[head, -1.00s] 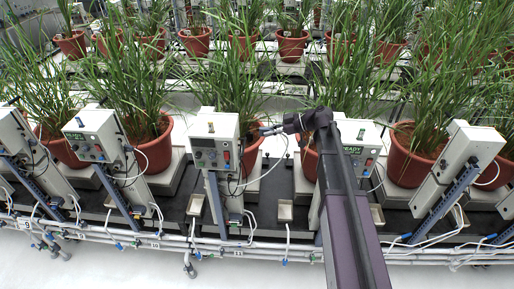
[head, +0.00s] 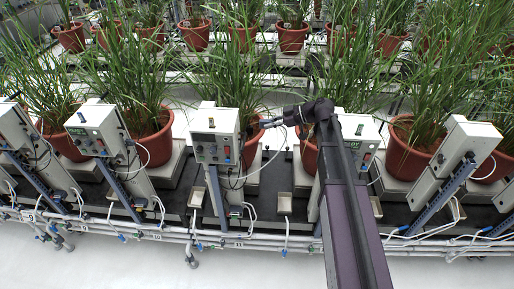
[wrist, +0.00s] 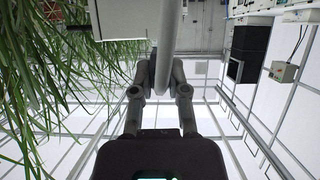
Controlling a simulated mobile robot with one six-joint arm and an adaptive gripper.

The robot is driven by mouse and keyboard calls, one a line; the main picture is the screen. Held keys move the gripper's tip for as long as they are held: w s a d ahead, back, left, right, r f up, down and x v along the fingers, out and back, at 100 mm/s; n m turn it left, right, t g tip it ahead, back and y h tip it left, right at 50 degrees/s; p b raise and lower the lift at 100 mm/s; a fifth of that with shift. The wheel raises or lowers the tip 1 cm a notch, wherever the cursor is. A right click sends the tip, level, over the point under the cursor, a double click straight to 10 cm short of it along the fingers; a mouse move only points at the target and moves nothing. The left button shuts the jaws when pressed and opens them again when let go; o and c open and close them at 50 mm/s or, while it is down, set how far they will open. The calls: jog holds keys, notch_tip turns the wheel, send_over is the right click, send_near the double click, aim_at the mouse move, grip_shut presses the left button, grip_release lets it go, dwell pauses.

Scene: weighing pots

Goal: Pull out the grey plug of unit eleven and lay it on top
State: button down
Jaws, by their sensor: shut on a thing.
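Unit eleven (head: 213,143) is a pale box on a blue-grey post, above the rail label 11. Its display looks dark, while neighbouring units show green displays. My gripper (head: 264,124) is just right of the box, in front of the pot. The pale box (wrist: 118,18) shows at the top left there. Whether the plug's tip still touches a socket cannot be told.
A red-brown pot (head: 251,146) with tall grass stands behind unit eleven. Another unit (head: 357,133) stands to the right, partly behind my arm. White pipes and loose cables run along the front edge. The floor in front is clear.

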aim_at(261, 122)
jog(key=shift+s+a+r+m+t+h+p, duration=0.35)
jog(key=shift+a+r+t+h+p, duration=0.2)
jog(key=shift+t+h+p, duration=0.65)
jog(key=p, duration=0.1)
jog(key=t+h+p, duration=0.1)
jog(key=a+t+h, duration=0.1)
jog(key=shift+s+a+r+m+p, duration=0.1)
jog(key=shift+s+r+m+p, duration=0.15)
jog(key=shift+r+p, duration=0.15)
jog(key=a+t+h, duration=0.1)
jog(key=h, duration=0.1)
jog(key=r+m+t+h, duration=0.1)
jog(key=t+h, duration=0.1)
jog(key=a+t+h+p, duration=0.1)
jog(key=t+h, duration=0.1)
jog(key=shift+s+a+r+m+h, duration=0.2)
jog(key=shift+s+a+m+h, duration=0.1)
jog(key=shift+s+m, duration=0.1)
jog(key=shift+a+r+t, duration=0.1)
jog(key=shift+t, duration=0.2)
